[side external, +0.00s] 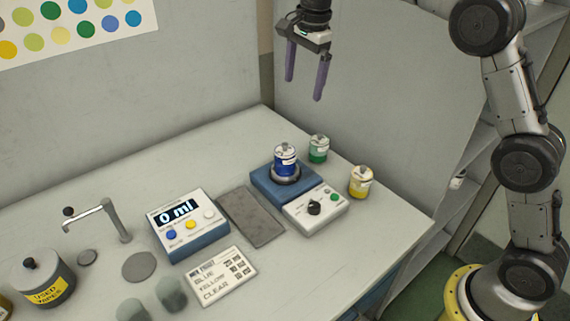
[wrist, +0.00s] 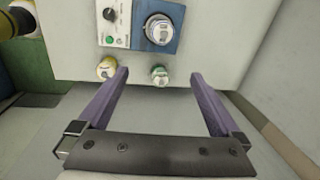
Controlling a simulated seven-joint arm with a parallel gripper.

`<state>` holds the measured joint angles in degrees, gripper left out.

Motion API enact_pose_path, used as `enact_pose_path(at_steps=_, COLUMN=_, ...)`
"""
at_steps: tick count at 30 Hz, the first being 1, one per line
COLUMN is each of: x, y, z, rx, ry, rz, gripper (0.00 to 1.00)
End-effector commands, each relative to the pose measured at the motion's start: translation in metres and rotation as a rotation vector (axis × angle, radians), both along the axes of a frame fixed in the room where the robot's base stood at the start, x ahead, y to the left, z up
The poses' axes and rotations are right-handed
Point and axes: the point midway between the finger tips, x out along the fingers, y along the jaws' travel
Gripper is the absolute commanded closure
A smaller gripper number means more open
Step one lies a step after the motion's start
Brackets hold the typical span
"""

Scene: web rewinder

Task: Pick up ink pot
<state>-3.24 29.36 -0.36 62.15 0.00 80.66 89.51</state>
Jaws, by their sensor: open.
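A blue-labelled ink pot (side external: 285,159) stands upright on the round plate of a blue and white device (side external: 316,207). A green-labelled pot (side external: 318,149) stands behind it to the right, and a yellow-labelled pot (side external: 361,182) stands to the right of the device. My gripper (side external: 304,88) hangs open and empty, well above the back edge of the table. Nothing is between the fingers.
A display box (side external: 187,224) reading 0 ml, a grey mat (side external: 252,216) and a text card (side external: 222,276) lie left of the device. A bent metal spout (side external: 108,220) and a used wipes can (side external: 42,279) stand further left. A wall rises behind the table (side external: 350,245).

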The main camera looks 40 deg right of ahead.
Motion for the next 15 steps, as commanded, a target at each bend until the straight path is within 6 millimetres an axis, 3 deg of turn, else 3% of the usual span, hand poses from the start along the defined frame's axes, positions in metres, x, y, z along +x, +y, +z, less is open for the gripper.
enact_pose_path(at_steps=3, x=0.025, y=0.005, z=-0.044, rx=-0.004, ry=0.055, rz=0.009, gripper=0.00)
enact_pose_path(at_steps=6, x=0.032, y=0.008, z=-0.073, rx=-0.006, ry=0.098, rz=0.014, gripper=0.00)
enact_pose_path(at_steps=15, x=0.032, y=0.011, z=-0.117, rx=-0.009, ry=0.148, rz=0.020, gripper=0.00)
